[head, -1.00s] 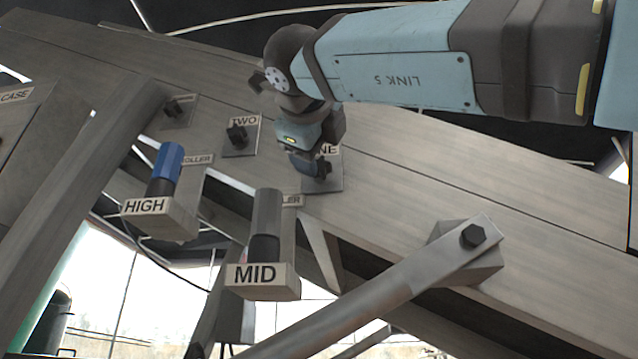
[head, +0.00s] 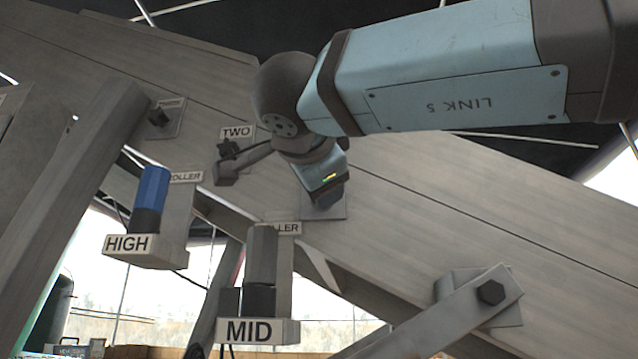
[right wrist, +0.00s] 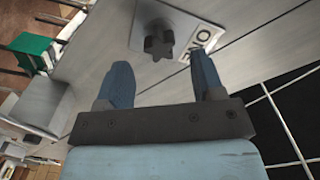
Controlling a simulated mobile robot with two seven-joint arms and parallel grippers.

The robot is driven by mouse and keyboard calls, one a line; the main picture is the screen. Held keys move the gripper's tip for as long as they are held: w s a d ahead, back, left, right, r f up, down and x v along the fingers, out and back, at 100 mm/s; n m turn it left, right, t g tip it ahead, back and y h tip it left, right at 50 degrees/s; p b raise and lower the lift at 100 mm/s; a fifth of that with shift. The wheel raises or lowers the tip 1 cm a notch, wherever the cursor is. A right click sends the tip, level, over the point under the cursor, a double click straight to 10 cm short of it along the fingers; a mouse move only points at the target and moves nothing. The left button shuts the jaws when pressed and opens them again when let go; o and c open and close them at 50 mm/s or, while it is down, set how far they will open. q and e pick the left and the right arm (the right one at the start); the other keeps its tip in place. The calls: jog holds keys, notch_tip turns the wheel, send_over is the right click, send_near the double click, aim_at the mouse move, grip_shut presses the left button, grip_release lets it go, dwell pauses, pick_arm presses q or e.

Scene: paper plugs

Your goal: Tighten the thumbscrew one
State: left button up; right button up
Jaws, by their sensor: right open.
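Thumbscrew one is a dark lobed knob on a square plate beside a label reading ONE. It shows in the right wrist view (right wrist: 160,43), just beyond the fingertips and roughly between their lines. My right gripper (right wrist: 162,80) is open and empty, its two blue fingers spread wide. In the head view my right gripper (head: 328,195) covers the knob and the label; part of the plate (head: 340,207) shows beside it. My left gripper is not in view.
Thumbscrew two (head: 229,147) and another dark knob (head: 158,117) sit farther left on the grey beam. Below are a blue-topped roller marked HIGH (head: 150,190) and a grey one marked MID (head: 262,255). A bolted strut (head: 490,292) stands at lower right.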

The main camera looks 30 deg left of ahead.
jog(key=shift+w, duration=0.1)
jog(key=p+x, duration=0.2)
jog(key=x, duration=0.1)
jog(key=shift+w+a, duration=0.2)
jog(key=shift+w, duration=0.15)
dwell(0.3)
jog(key=c, duration=0.9)
